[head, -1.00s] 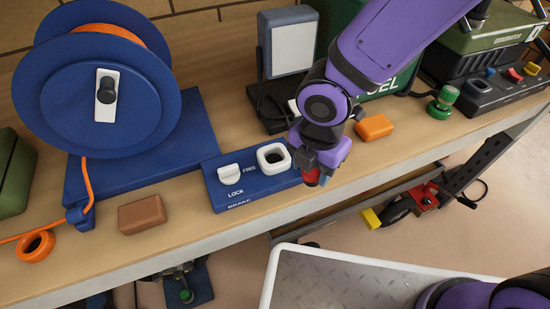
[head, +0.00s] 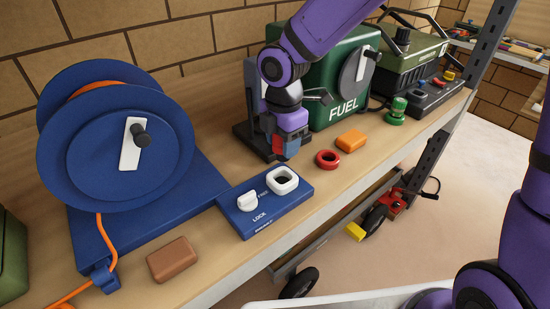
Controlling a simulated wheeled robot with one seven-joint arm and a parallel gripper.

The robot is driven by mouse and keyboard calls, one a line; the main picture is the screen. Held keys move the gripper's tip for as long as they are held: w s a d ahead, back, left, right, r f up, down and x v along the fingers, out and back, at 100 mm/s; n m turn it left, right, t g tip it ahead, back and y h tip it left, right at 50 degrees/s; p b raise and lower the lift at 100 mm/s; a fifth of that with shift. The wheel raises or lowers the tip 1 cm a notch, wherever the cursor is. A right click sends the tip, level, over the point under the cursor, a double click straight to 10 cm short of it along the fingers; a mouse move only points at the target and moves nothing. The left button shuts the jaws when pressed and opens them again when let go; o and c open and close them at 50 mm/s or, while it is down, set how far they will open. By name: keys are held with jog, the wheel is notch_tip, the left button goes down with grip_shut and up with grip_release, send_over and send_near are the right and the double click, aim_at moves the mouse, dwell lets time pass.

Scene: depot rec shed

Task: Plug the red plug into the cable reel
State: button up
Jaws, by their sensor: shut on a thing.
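The blue cable reel (head: 118,150) stands at the left of the bench with orange cable on its drum. Its blue brake panel (head: 262,218) carries a white lever (head: 247,202) by the words LOCK and FREE, and a white-rimmed square socket (head: 283,180) with a dark hole. My gripper (head: 288,152) is shut on the red plug (head: 276,145), only a small part of which shows between the fingers. Gripper and plug show just above the socket in the picture, apart from it. The plug's lower end is mostly hidden.
A red ring (head: 327,159) and an orange block (head: 351,140) lie right of the panel. A brown block (head: 172,259) lies at the front left. The green fuel box (head: 331,80) and a dark stand (head: 248,135) are close behind my gripper. The bench edge is in front.

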jog(key=shift+f, duration=2.6)
jog(key=shift+f, duration=1.5)
jog(key=o, duration=1)
